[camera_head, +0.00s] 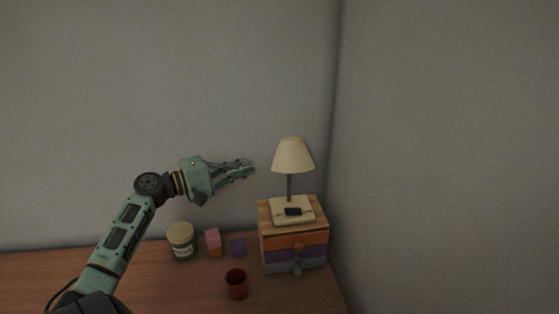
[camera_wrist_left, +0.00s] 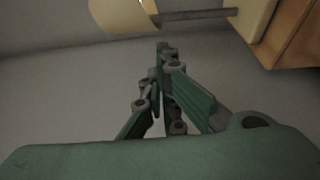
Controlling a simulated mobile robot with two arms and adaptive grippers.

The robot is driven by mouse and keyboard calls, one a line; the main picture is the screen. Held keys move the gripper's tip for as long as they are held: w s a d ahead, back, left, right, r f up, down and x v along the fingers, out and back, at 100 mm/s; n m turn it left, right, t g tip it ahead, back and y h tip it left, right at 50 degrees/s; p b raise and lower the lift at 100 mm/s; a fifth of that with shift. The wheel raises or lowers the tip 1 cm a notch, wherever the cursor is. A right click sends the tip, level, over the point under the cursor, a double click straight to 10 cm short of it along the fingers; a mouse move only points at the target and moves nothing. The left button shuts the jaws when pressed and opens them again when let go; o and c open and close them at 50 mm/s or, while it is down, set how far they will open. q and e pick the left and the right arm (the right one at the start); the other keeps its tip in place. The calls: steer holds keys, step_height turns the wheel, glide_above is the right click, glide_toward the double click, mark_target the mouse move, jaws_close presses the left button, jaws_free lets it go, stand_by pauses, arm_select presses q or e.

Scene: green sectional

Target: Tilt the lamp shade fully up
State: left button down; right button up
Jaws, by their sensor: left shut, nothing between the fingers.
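The lamp has a cream cone-shaped shade (camera_head: 292,155) on a dark stem, with a square cream base (camera_head: 303,214). It stands on a small drawer box at the right end of the desk. The shade looks close to upright in the head view. My left gripper (camera_head: 250,168) is just left of the shade, apart from it, shut and empty. In the left wrist view the gripper (camera_wrist_left: 165,48) points toward the lamp stem, and part of the shade (camera_wrist_left: 115,15) shows at the top, cut off by the frame. My right gripper is not in view.
The drawer box (camera_head: 281,240) has orange, purple and grey drawers. Grey walls meet behind the lamp.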

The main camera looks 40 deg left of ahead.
arm_select(q)
steer(key=d+p+x, duration=0.1)
steer(key=p+x, duration=0.3)
steer(key=x, duration=0.5)
steer(key=shift+n, duration=0.3)
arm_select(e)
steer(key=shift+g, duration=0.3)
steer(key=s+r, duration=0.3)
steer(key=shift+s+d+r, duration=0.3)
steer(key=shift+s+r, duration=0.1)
arm_select(q)
steer(key=shift+f, duration=0.1)
